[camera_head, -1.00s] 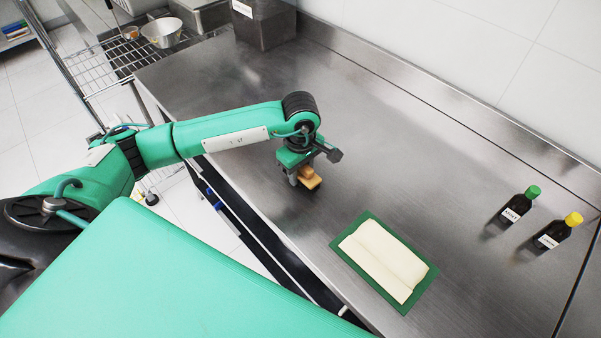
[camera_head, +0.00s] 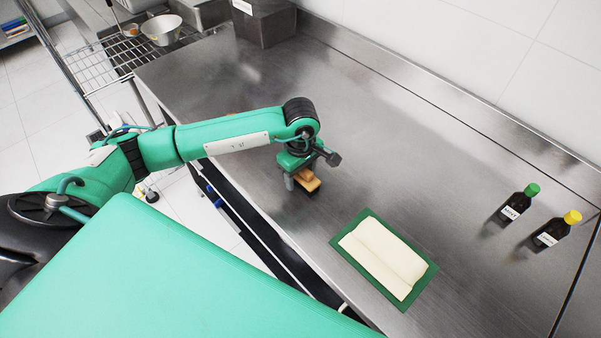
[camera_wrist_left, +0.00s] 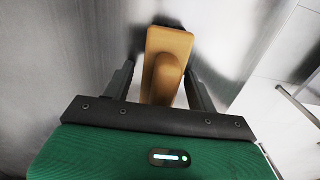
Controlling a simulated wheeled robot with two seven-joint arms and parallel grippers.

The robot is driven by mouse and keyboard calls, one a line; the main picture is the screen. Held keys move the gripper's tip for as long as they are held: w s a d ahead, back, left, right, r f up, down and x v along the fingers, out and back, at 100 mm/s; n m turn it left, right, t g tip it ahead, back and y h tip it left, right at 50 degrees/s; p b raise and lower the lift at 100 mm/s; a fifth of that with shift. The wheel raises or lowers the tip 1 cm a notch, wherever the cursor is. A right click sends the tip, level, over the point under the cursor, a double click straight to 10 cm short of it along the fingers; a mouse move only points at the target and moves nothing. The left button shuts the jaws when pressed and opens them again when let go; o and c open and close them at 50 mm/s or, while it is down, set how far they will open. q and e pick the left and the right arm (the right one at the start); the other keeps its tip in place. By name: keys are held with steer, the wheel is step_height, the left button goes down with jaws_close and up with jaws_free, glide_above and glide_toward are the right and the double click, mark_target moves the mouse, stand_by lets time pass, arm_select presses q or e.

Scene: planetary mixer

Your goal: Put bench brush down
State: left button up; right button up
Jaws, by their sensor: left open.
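The bench brush (camera_head: 308,180) is a small wooden block with a raised grip, on the steel worktop near its front edge. In the left wrist view the brush (camera_wrist_left: 165,55) lies between the two dark fingers of my left gripper (camera_wrist_left: 160,85), with a gap on each side. My left gripper (camera_head: 302,184) is open and low over the brush in the head view, its fingers around the grip. The gripper body hides part of the brush. The bristles cannot be made out. My right gripper does not show.
A green mat (camera_head: 342,258) with a pale dough slab (camera_head: 384,257) lies to the right of the brush. Bottles with green (camera_head: 516,204) and yellow (camera_head: 556,230) caps stand further right. A dark bin (camera_head: 265,24) stands at the back. The worktop's middle (camera_head: 400,150) is clear.

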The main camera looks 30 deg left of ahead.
arm_select(q)
steer(key=shift+r, duration=0.3)
step_height(320, 180, up, 10)
steer(key=b, duration=0.3)
steer(key=shift+r+b, duration=0.2)
steer(key=shift+b, duration=0.15)
steer(key=shift+r, duration=0.6)
steer(key=shift+s+f, duration=0.1)
